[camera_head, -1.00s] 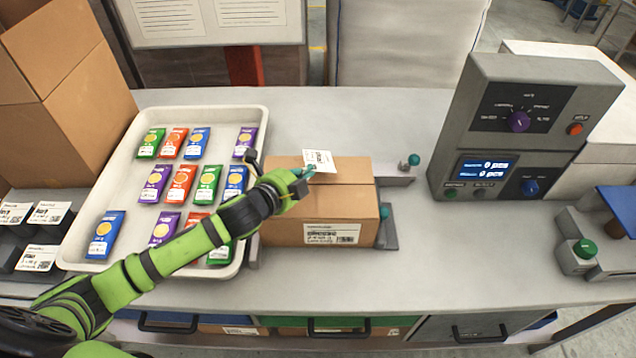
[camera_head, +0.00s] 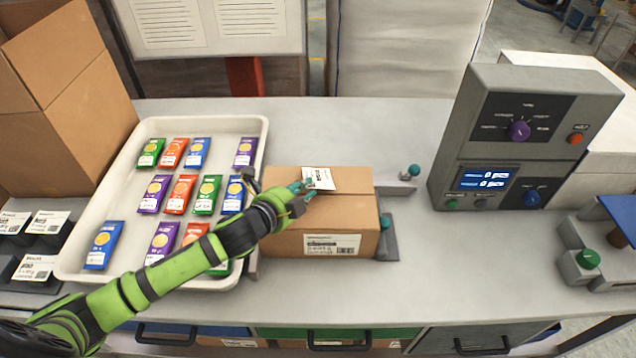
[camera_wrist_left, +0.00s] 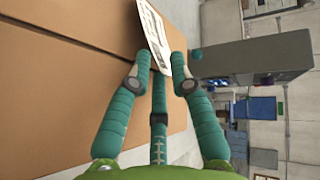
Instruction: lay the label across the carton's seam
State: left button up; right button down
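The brown carton (camera_head: 350,213) stands on the bench with a printed sticker on its front face. Its seam (camera_head: 352,195) runs left to right across the top. The white label (camera_head: 322,177) is over the far half of the top, its near edge close to the seam. In the left wrist view the label (camera_wrist_left: 156,38) is tilted, its lower end between the fingertips. My left gripper (camera_head: 305,187) is shut on the label's near left part, just above the carton; it also shows in the left wrist view (camera_wrist_left: 160,75). I cannot tell whether the label touches the carton. My right gripper is out of view.
A white tray (camera_head: 263,128) of colored packets lies left of the carton, under my left arm. A teal-knobbed bracket (camera_head: 387,240) borders the carton's right side. Cards on dark blocks (camera_head: 35,268) sit far left.

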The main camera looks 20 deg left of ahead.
pick_arm(q)
jog(key=p+v, duration=0.3)
jog(key=v, duration=0.3)
jog(key=shift+s+r, duration=0.15)
jog(key=shift+s, duration=0.05)
jog(key=shift+s+a+r, duration=0.1)
jog(key=shift+s, duration=0.2)
jog(key=shift+s+a+r+p, duration=0.1)
jog(key=shift+s+r+p, duration=0.05)
jog(key=shift+r+p, duration=0.5)
jog(key=shift+s+r+p, duration=0.1)
jog(key=shift+r+p, duration=0.45)
jog(key=shift+p, duration=0.05)
jog(key=r, duration=0.1)
jog(key=s+r, duration=0.1)
jog(key=r, duration=0.1)
jog(key=s+r, duration=0.1)
jog(key=shift+a+r, duration=0.3)
jog(key=shift+s+f, duration=0.1)
